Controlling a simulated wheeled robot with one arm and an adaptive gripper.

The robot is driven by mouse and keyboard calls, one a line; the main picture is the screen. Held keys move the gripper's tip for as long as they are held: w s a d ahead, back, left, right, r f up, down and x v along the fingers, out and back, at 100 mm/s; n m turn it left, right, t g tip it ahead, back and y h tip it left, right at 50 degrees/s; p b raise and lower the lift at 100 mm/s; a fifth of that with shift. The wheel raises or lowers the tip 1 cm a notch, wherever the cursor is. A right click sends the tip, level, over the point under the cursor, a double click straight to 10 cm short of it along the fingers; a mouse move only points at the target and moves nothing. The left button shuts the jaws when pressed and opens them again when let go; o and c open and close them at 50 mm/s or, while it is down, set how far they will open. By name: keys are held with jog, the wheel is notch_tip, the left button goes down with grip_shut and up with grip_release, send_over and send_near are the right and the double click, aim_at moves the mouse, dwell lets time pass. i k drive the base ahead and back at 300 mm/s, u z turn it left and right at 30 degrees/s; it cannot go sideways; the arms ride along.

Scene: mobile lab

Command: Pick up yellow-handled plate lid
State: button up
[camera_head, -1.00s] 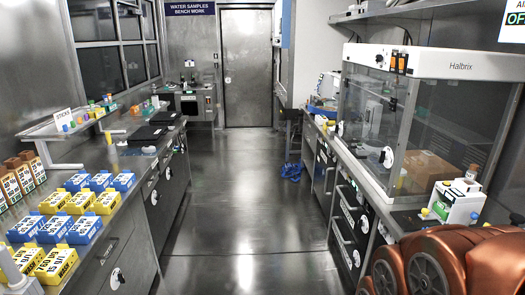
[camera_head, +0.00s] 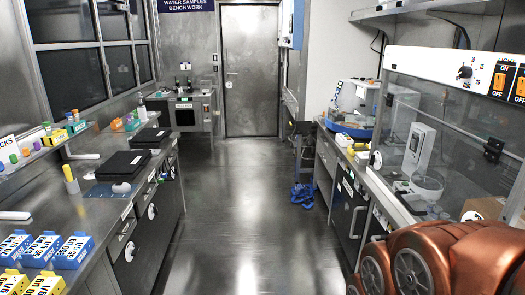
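I cannot make out a plate lid with a yellow handle for certain in this view. Small yellow items (camera_head: 361,157) sit on the right bench, in front of the blue and white device, but they are too small to identify. My copper-coloured arm fills the lower right corner. My gripper is not in view.
The aisle floor (camera_head: 225,220) is clear up to the grey door (camera_head: 250,75). The left bench holds blue boxes (camera_head: 73,251) and black cases (camera_head: 122,164). A glass hood (camera_head: 450,120) with a balance inside stands on the right bench.

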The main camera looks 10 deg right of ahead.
aim_at(357, 147)
jog(key=z, duration=0.05)
jog(key=i, duration=1.7)
jog(key=z, duration=0.4)
jog(key=i, duration=2.55)
jog(key=z, duration=0.2)
